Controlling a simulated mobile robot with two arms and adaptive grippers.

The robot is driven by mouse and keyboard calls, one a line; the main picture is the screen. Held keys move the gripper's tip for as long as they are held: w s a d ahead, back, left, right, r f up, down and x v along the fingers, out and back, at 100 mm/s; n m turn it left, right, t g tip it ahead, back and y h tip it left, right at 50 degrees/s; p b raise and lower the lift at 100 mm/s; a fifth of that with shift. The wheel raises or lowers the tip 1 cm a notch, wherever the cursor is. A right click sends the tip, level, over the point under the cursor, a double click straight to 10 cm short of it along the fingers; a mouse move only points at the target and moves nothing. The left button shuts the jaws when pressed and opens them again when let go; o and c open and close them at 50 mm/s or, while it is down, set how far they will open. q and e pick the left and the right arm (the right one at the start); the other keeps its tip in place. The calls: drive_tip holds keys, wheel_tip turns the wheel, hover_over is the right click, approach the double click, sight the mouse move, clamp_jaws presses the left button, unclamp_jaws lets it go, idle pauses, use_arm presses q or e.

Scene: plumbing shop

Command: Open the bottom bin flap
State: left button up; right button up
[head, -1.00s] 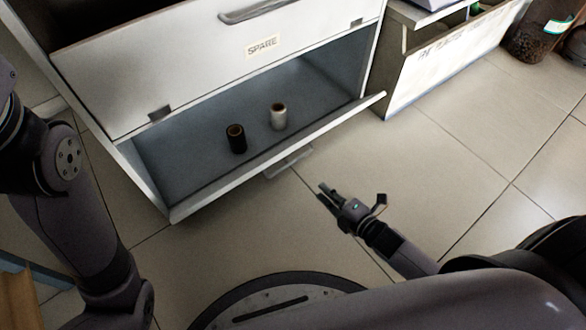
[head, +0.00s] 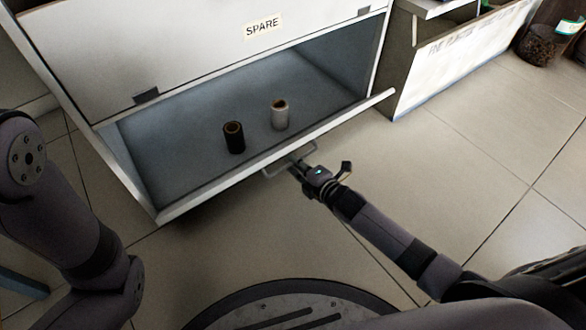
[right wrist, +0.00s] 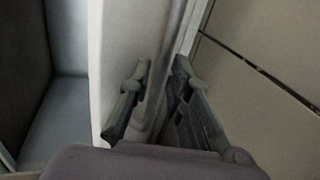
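The bottom bin flap (head: 280,148) of the white cabinet is tilted down and outward, so the bin stands open. Its bar handle (head: 282,169) is on the outer face, low at the front. My right gripper (head: 299,166) is at the right end of this handle. In the right wrist view, the two fingers (right wrist: 155,105) are apart, with the handle bar running between them; I cannot tell whether they touch it. My left arm shows at the left, but its gripper is out of view.
A shut flap with a SPARE label (head: 262,27) is above. A low unit (head: 460,52) stands at the right. The tiled floor (head: 440,150) right of the cabinet is clear.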

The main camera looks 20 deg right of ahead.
drive_tip(key=shift+x, duration=0.75)
drive_tip(key=shift+c, duration=0.2)
clamp_jaws()
